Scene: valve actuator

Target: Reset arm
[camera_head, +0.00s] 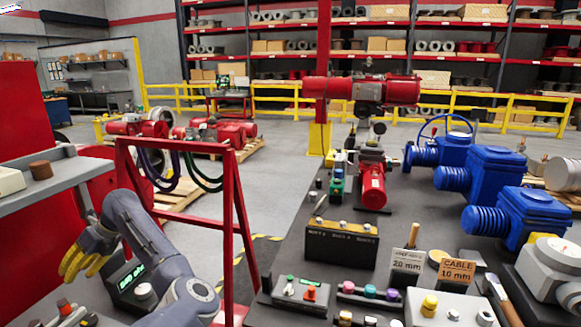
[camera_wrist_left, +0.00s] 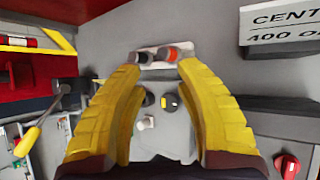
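My left arm comes in at the lower left of the head view, and its yellow-fingered gripper (camera_head: 84,258) points down-left beside the grey bench. The left wrist view shows the two yellow fingers of this gripper (camera_wrist_left: 160,70) spread apart with nothing held between them. Beyond the fingertips is a small light plate with a dark and an orange button (camera_wrist_left: 166,54). Between the fingers show a dark selector knob (camera_wrist_left: 168,102) and a white button (camera_wrist_left: 146,123) on a grey panel. It is unclear whether the fingertips touch anything. My right gripper is not in view.
A red frame (camera_head: 232,205) with hanging hoses stands right of my left arm. A dark table (camera_head: 275,245) holds blue actuators (camera_head: 488,172), a red valve actuator (camera_head: 373,185) and button boxes. The wrist view shows a yellow-handled tool (camera_wrist_left: 28,141) and a red knob (camera_wrist_left: 287,165).

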